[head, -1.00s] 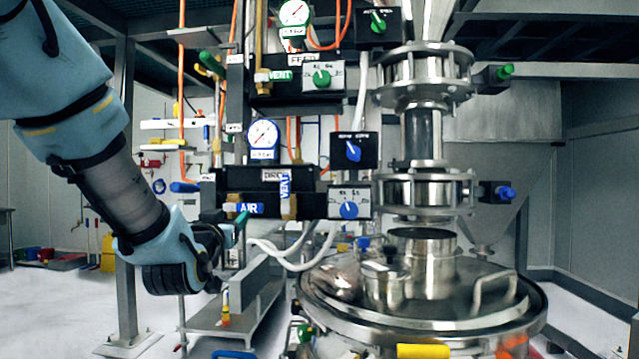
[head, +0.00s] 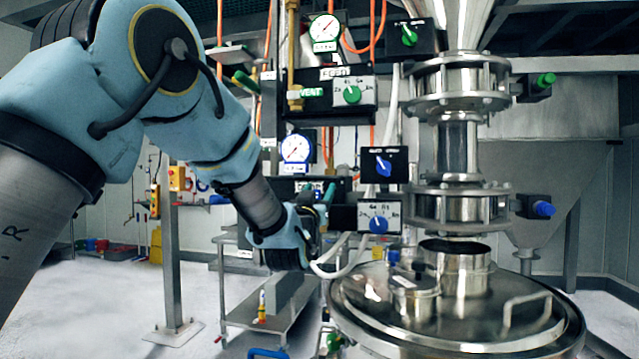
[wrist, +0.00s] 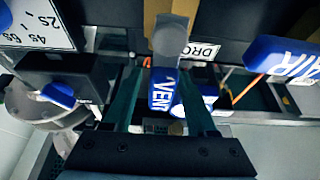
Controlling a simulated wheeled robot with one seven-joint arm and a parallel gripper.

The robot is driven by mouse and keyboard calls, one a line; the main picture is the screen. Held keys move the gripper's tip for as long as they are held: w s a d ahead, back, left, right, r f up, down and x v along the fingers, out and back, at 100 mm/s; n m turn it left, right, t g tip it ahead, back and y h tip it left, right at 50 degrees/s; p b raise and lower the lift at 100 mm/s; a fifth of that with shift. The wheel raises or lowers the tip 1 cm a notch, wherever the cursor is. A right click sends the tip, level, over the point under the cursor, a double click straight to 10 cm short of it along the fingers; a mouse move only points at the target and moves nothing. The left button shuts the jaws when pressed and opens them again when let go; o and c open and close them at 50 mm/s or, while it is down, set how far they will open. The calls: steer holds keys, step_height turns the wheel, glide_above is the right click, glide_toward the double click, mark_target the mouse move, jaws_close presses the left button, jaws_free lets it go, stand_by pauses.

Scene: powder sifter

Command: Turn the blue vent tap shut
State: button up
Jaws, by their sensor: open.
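The blue vent tap (wrist: 162,92), a lever lettered VENT, shows in the middle of the wrist view below a grey round hub. My gripper (wrist: 161,80) is open, with one dark green finger on each side of the lever; I cannot tell whether either touches it. In the head view my gripper (head: 327,195) is at the front of the lower blue-marked panel, and it and my arm hide the vent tap there.
The blue AIR handle (wrist: 285,60) is to the right in the wrist view. A blue dial (head: 378,225) and a blue switch (head: 384,166) sit right of my gripper. A green VENT tap (head: 312,92) is on the panel above. The steel vessel lid (head: 450,305) is below right.

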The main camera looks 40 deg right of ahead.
steer(key=shift+w+d+r, duration=0.1)
steer(key=shift+w+d, duration=0.1)
jaws_close()
stand_by(0.4)
stand_by(1.0)
